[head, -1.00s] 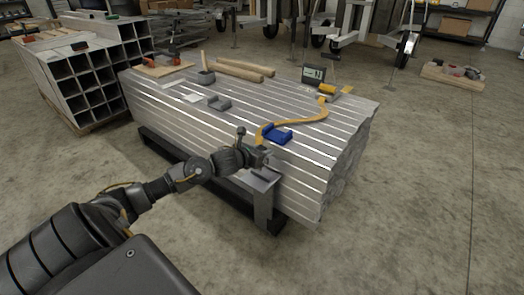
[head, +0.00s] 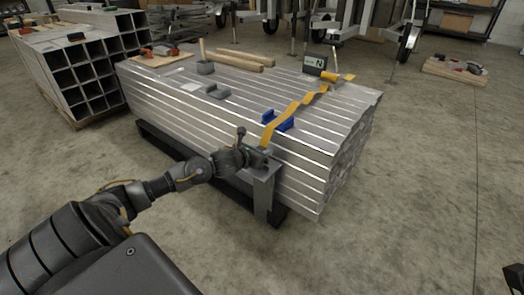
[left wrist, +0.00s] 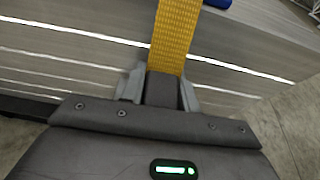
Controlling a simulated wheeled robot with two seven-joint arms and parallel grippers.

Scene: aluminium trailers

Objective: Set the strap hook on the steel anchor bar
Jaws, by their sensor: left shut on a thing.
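My left gripper (head: 259,158) is at the near side of the aluminium stack, just above the grey steel bracket (head: 264,196), which I take for the anchor bar. In the left wrist view the gripper (left wrist: 160,92) is shut on a dark block, likely the strap hook (left wrist: 162,90), at the end of the yellow strap (left wrist: 175,38). The hook's tip and any contact with the bar are hidden. The strap (head: 299,108) runs over the blue corner piece (head: 286,124) to the far side. A dark part at the lower right edge, perhaps my right gripper (head: 513,276), is cut off.
The aluminium stack (head: 215,115) carries wooden rods (head: 245,60), grey blocks (head: 216,91) and a small display (head: 314,65). Square tubes (head: 90,75) stand at the left, trailers at the back.

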